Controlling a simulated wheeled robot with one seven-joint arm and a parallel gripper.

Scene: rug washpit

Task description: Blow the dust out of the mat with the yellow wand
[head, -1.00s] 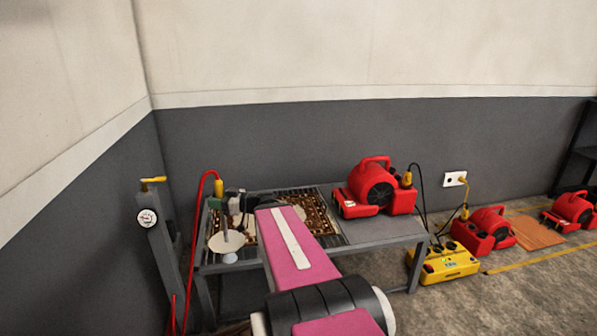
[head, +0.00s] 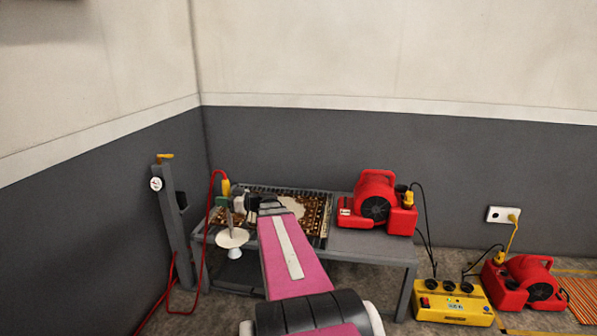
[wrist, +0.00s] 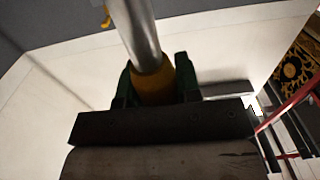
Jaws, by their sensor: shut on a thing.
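The yellow wand (head: 226,188) has a red hose looping from it and is held at the left end of the table. In the wrist view its yellow grip (wrist: 153,86) and metal tube (wrist: 138,35) sit between the green fingers of my gripper (wrist: 153,78), which is shut on it. In the head view my gripper (head: 230,206) is beside the mat's left part, partly hidden by my arm. The brown and gold patterned mat (head: 313,210) lies on the grated tabletop, with a pale patch (head: 293,206) on it.
A red blower (head: 375,205) stands on the table's right side (head: 372,243). A yellow power box (head: 452,302) and another red blower (head: 525,283) are on the floor at right. A grey post (head: 170,220) stands left, near the wall corner. A wall socket (head: 502,215) is at right.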

